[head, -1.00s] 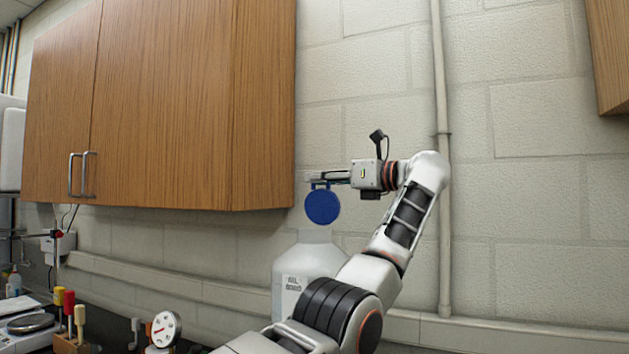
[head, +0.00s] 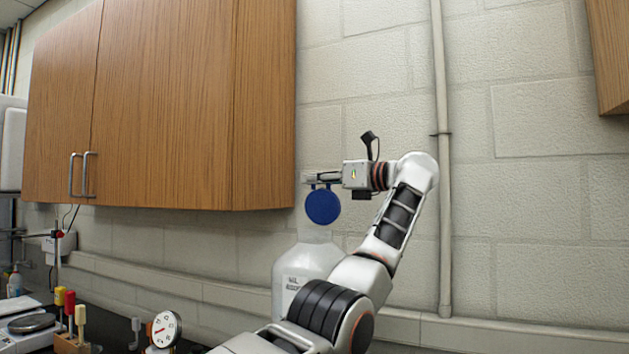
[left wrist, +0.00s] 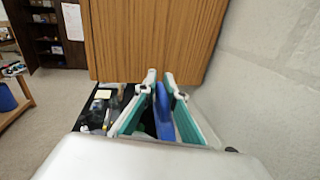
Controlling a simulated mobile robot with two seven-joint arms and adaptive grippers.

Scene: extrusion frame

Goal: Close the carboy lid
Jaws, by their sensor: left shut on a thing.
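The carboy (head: 300,268) is a whitish, translucent bottle with a printed label, standing upright against the wall. Its round blue lid (head: 322,206) stands on edge above the bottle's neck, its flat face toward the head camera, so it is open. My left gripper (head: 320,179) is at the lid's upper edge, reaching in from the right. In the left wrist view the blue lid (left wrist: 163,112) shows edge-on between the two green-padded fingers, and the gripper is shut on it. The bottle's mouth and the hinge are not clear. My right gripper is not in view.
A wooden wall cabinet (head: 165,110) hangs close to the left of the lid. A vertical pipe (head: 444,220) runs down the wall at right. A dial gauge (head: 165,329) and a rack of colored-handled tools (head: 72,343) stand at lower left.

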